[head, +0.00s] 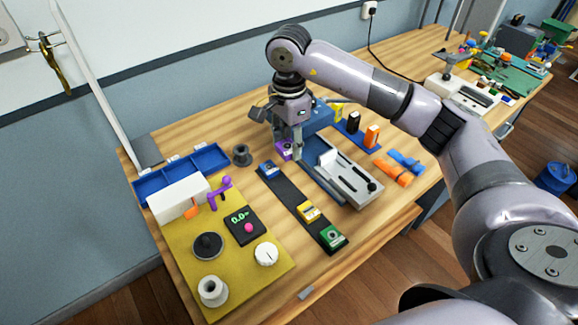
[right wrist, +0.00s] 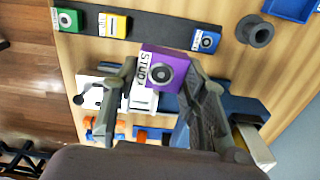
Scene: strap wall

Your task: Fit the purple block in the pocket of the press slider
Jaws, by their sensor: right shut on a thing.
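The purple block (head: 284,151) is held between the fingers of my right gripper (head: 290,148), just left of the press. In the right wrist view the purple block (right wrist: 170,68) shows a dark round mark and a lettered white side, with a finger of the right gripper (right wrist: 165,85) on each side. The press (head: 345,172), light grey with a dark blue-grey rail (head: 322,178) along its left, lies right of the block. It is partly hidden behind the gripper in the right wrist view. I cannot make out the slider's pocket clearly. My left gripper is not in view.
A dark strip (head: 290,197) left of the press carries blue (head: 268,169), yellow (head: 308,211) and green (head: 333,237) blocks. A grey spool (head: 242,155) stands near the wall. Orange (head: 391,173) and blue (head: 407,161) pieces lie right of the press. A yellow mat (head: 185,258) fills the left.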

